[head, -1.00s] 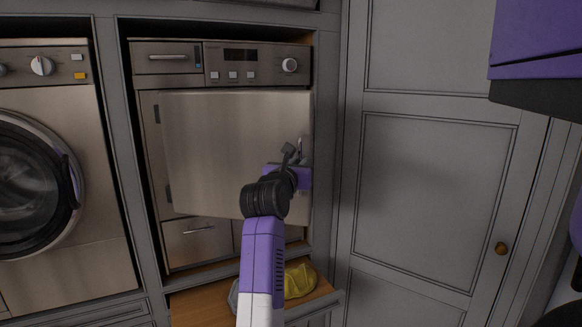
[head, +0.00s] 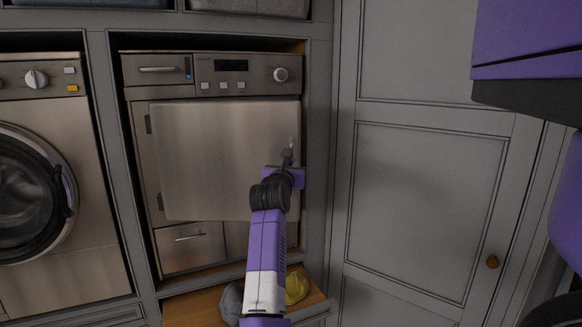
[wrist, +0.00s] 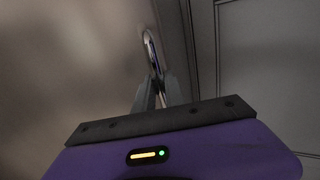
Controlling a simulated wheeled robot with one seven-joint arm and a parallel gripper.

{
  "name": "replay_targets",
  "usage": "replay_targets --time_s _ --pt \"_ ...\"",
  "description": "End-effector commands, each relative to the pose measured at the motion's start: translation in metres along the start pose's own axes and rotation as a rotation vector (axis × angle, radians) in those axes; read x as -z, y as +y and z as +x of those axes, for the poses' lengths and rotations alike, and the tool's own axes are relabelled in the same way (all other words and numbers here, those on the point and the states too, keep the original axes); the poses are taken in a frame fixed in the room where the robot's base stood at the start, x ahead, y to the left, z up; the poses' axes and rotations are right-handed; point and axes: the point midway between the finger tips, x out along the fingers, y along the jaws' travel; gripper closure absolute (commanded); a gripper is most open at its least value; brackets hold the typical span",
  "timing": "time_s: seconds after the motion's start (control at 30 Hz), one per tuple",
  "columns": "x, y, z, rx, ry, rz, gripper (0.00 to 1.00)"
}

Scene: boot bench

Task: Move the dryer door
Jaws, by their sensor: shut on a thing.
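The dryer door (head: 215,150) is a flat steel panel on the dryer (head: 135,130), with dark hinges at its left edge. It stands nearly flush with the dryer front, and I cannot tell if any gap is left. Its handle (head: 293,143) is a slim upright bar near the right edge; it also shows in the wrist view (wrist: 151,52). My gripper (head: 288,155) is shut on the handle, with its fingers (wrist: 156,90) around the lower part.
A washer (head: 40,150) with a round glass door stands at the left. Below the dryer, a wooden pull-out shelf (head: 195,308) holds a yellow cloth (head: 297,288) and a grey item (head: 231,303). A grey cupboard door (head: 425,190) with a brass knob (head: 492,262) is at the right.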

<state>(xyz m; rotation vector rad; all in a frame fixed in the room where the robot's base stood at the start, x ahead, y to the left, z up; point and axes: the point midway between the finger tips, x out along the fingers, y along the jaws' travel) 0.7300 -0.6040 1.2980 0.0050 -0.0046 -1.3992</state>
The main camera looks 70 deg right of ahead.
Motion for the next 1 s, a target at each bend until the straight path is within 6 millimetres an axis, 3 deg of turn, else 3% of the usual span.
replay_targets --time_s 0.07,0.47,0.8,1.0 --pt "0.000 -0.004 0.001 0.007 0.000 0.002 0.77" --pt "0.001 -0.001 -0.005 0.002 0.000 0.000 0.77" --pt "0.002 -0.001 -0.057 0.002 -0.001 -0.001 0.77" --pt "0.001 -0.002 -0.075 0.003 -0.001 0.001 0.77"
